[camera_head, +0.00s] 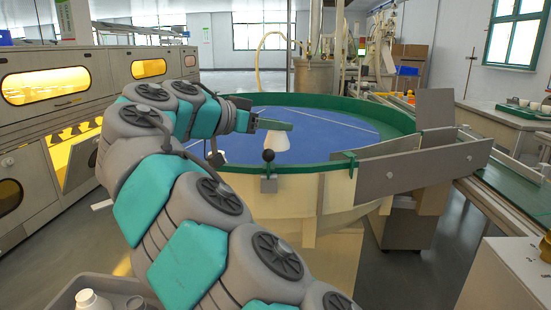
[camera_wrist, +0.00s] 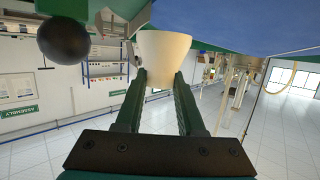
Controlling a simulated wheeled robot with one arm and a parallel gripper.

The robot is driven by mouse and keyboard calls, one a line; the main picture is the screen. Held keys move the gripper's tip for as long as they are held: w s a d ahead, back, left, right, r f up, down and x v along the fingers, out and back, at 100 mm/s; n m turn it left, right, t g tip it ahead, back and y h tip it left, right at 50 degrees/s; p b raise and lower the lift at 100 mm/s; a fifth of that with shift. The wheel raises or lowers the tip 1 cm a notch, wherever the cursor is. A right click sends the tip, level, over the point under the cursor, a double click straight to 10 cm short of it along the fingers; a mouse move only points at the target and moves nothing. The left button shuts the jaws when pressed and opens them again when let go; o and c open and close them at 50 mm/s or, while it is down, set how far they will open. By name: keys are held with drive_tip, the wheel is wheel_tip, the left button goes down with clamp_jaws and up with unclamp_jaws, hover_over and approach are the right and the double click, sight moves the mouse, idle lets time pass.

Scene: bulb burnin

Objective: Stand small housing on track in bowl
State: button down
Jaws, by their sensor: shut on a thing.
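A small white housing (camera_head: 276,141), narrower at the top and wider below, is held by my gripper (camera_head: 288,126) over the near side of the large round bowl. In the wrist view the housing (camera_wrist: 163,48) sits between the tips of my two dark green fingers (camera_wrist: 160,78), which are shut on its narrow end. The bowl has a blue floor (camera_head: 340,140) and a green rim (camera_head: 402,119). In the head view the housing stands out against the blue floor, just behind the near rim. I cannot tell whether its base touches anything. No other housing shows in the bowl.
A black ball knob (camera_head: 268,155) stands at the near rim, close to the housing; it also shows in the wrist view (camera_wrist: 63,40). Grey metal plates (camera_head: 425,165) and a green conveyor (camera_head: 515,195) are at the right. Most of the bowl floor is clear.

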drive_tip(key=shift+f, duration=3.15)
drive_tip(key=shift+f+b, duration=0.55)
drive_tip(key=shift+b, duration=0.3)
drive_tip(key=shift+f, duration=0.2)
drive_tip(key=c, duration=0.5)
unclamp_jaws()
drive_tip(key=shift+d+f, duration=0.1)
drive_tip(key=shift+r+p, duration=0.5)
drive_tip(key=shift+p, duration=0.05)
drive_tip(key=shift+s+r, duration=0.1)
drive_tip(key=shift+r, duration=0.1)
drive_tip(key=v, duration=1.2)
drive_tip(key=shift+r, duration=0.1)
